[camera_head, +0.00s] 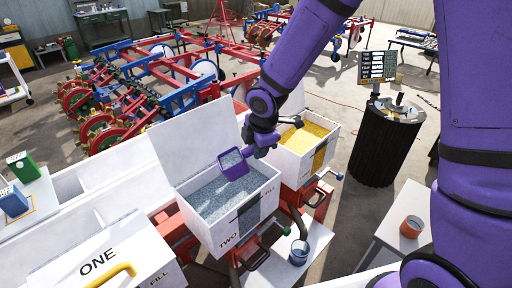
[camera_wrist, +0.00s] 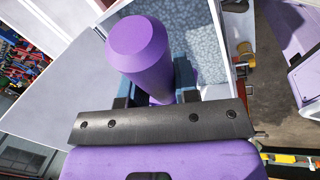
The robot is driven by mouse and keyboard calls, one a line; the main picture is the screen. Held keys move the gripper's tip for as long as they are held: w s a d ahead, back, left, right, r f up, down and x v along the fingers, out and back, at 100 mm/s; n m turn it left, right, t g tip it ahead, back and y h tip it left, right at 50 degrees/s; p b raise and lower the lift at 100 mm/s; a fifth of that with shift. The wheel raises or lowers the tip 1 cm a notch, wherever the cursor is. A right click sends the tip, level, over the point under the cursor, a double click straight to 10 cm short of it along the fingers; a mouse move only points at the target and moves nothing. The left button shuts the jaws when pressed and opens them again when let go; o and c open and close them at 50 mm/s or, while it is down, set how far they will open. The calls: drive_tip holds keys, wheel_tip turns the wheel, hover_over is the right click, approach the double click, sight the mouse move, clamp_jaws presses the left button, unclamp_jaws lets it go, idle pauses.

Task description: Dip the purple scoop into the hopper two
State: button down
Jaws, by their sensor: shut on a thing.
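The purple scoop (camera_head: 232,163) is in my gripper (camera_head: 262,143), over the open hopper two (camera_head: 230,229). In the head view the scoop's bowl shows grey granules inside it, like those filling the hopper. The bowl is close above the granules; I cannot tell whether it touches them. In the wrist view the scoop's purple handle (camera_wrist: 140,45) stands between the fingers of my gripper (camera_wrist: 158,92), which are shut on it. The scoop's bowl is hidden in that view. Hopper two (camera_wrist: 212,50) with its grey fill shows behind the handle.
Hopper one (camera_head: 110,262) is closed at the lower left. An open hopper with yellow fill (camera_head: 309,139) stands right of hopper two. Hopper two's raised white lid (camera_head: 195,135) stands behind it. An orange cup (camera_head: 411,227) and a blue-grey cup (camera_head: 299,252) stand on small tables.

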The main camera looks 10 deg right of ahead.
drive_tip(key=shift+w+d+f+y, duration=0.15)
drive_tip(key=shift+d+y, duration=0.3)
drive_tip(key=shift+y, duration=0.45)
drive_tip(key=shift+d+f+y, duration=0.1)
drive_tip(key=shift+d+y, duration=0.35)
drive_tip(key=shift+y, duration=0.45)
drive_tip(key=shift+y, duration=0.3)
